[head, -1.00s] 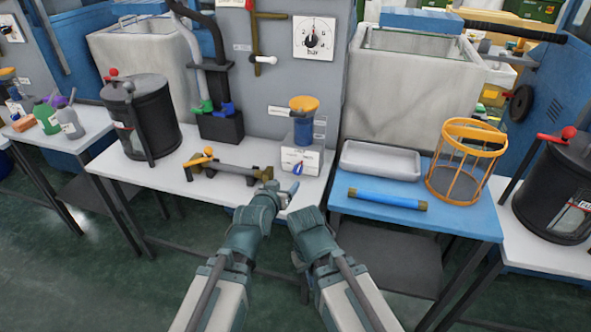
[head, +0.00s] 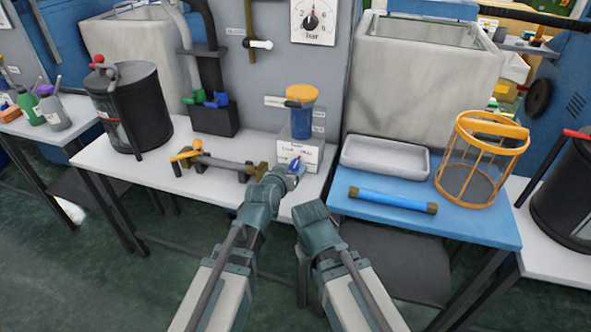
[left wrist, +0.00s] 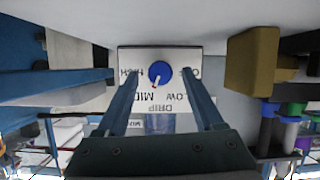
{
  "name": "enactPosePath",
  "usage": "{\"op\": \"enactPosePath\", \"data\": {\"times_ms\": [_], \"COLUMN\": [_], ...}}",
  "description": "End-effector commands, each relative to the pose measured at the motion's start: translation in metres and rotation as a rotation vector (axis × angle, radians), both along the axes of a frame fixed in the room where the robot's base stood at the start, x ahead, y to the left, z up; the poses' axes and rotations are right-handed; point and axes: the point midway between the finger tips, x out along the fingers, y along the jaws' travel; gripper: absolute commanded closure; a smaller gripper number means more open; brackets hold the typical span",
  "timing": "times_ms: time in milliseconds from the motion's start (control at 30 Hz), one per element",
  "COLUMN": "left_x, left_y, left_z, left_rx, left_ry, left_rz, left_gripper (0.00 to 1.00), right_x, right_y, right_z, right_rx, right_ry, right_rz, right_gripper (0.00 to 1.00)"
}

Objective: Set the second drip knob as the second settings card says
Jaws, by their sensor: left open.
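The drip knob is blue with a small red pointer and shows in the left wrist view (left wrist: 160,72). It sits on a white panel (left wrist: 187,55) lettered DRIP, HIGH, MID and LOW; a fourth label is partly hidden. The pointer is towards MID. My left gripper (left wrist: 159,80) is open, one finger on each side of the knob with visible gaps. In the head view the left gripper (head: 292,171) is in front of the white box (head: 312,156) under an orange-topped blue cup. My right gripper (head: 312,212) hangs before the table edge, its fingers unclear. I cannot identify the second settings card.
A brown-ended bar (head: 220,163) lies left of the box. A grey tray (head: 385,158), a blue tube (head: 392,199) and an orange cage (head: 482,160) stand on the blue table at right. A black drum (head: 128,105) stands at left. White tabletop is free at front left.

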Motion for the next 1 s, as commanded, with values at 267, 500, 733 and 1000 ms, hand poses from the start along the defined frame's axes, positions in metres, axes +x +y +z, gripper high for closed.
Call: {"op": "enactPosePath", "data": {"times_ms": [267, 500, 733, 1000], "left_x": [0.0113, 0.0110, 0.0109, 0.0106], "left_y": [-0.0029, -0.0029, -0.0029, -0.0033], "left_z": [-0.0058, -0.0054, -0.0055, -0.0058], "left_rx": [0.000, 0.000, 0.000, 0.021], "left_ry": [0.000, 0.000, 0.000, -0.006], "left_rz": [-0.001, -0.001, -0.001, -0.002], "left_gripper": [0.31, 0.51, 0.92, 1.00], "right_x": [0.0002, 0.0002, 0.0002, 0.0002], "right_y": [-0.0002, -0.0002, -0.0002, -0.0002], "right_z": [-0.0057, -0.0054, -0.0054, -0.0057], "right_rx": [-0.001, -0.001, -0.001, -0.001], "right_ry": [0.000, 0.000, 0.000, 0.000], "right_rz": [0.001, 0.000, 0.000, 0.000], "right_gripper": [1.00, 1.00, 1.00, 1.00]}}
